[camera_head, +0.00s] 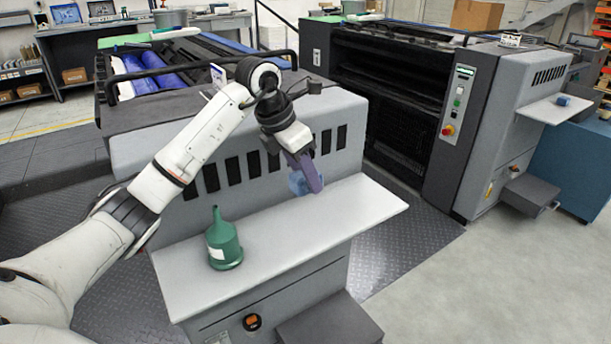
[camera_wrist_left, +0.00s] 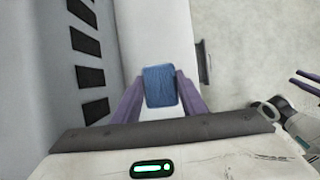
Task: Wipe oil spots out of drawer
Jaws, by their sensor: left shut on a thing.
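My left gripper (camera_head: 308,174) is shut on a blue block, which looks like a sponge or folded cloth (camera_head: 297,183). It holds the block above the white shelf of the near grey machine. In the left wrist view the blue block (camera_wrist_left: 160,86) sits between the two purple fingers. My right gripper (camera_wrist_left: 307,82) shows at the right edge of the left wrist view, its purple fingers apart and empty. No open drawer and no oil spots can be made out; a panel (camera_head: 300,283) lies below the shelf.
A green oil can with a spout (camera_head: 224,247) stands on the white shelf (camera_head: 350,215), left of my gripper. A second machine (camera_head: 490,120) stands at right, with a small blue item (camera_head: 563,99) on its shelf. Floor at right front is clear.

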